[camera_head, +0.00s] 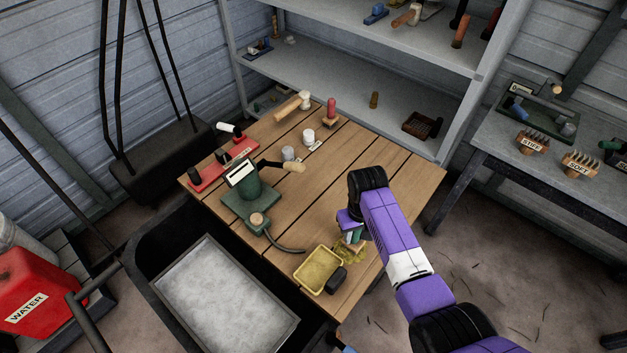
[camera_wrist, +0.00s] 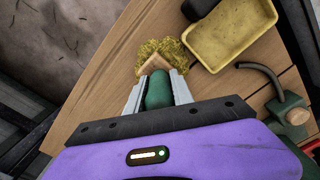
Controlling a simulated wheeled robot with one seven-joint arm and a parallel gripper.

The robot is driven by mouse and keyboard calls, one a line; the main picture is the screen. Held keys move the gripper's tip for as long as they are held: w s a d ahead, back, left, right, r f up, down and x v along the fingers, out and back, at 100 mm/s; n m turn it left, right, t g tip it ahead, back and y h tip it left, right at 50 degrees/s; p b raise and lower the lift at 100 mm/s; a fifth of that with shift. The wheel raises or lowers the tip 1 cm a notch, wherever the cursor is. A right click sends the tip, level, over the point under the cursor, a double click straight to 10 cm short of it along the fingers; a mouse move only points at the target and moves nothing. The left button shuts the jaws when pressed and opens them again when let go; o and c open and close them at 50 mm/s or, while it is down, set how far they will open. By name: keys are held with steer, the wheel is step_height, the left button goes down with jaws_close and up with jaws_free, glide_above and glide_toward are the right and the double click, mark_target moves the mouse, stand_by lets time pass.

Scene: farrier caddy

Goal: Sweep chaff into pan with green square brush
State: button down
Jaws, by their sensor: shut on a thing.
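My gripper (camera_head: 350,231) is low over the near right part of the wooden table (camera_head: 410,180). In the wrist view its two grey fingers (camera_wrist: 156,88) are shut on the green handle of a brush (camera_wrist: 158,93). The brush's wooden head (camera_wrist: 153,65) is at the pile of yellow-green chaff (camera_wrist: 168,45); its bristles are hidden. The chaff (camera_head: 352,255) lies on the table close beside the yellow pan (camera_head: 318,268). The pan (camera_wrist: 235,38) has a black handle and a thin yellowish layer inside. In the head view the gripper mostly hides the brush.
A green stand (camera_head: 250,198) with a curved dark hose is left of the pan. A mallet, small jars and a red rack (camera_head: 222,166) are farther back. Brushes labelled STIFF (camera_head: 532,143) and SOFT (camera_head: 580,164) stand on the right bench. The table's right side is mostly clear.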

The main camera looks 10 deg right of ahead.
mark_target(346, 254)
steer(key=shift+s+a, duration=0.1)
steer(key=shift+a, duration=0.05)
steer(key=shift+s+a+r+p, duration=0.1)
steer(key=shift+s+a+p, duration=0.75)
steer(key=shift+a+p, duration=0.15)
steer(key=shift+w, duration=0.1)
steer(key=shift+w+d+f+b, duration=0.2)
steer(key=shift+w+d+b, duration=0.25)
steer(key=shift+d+b, duration=0.25)
steer(key=shift+w+d, duration=0.25)
steer(key=shift+d, duration=0.1)
steer(key=shift+d, duration=0.1)
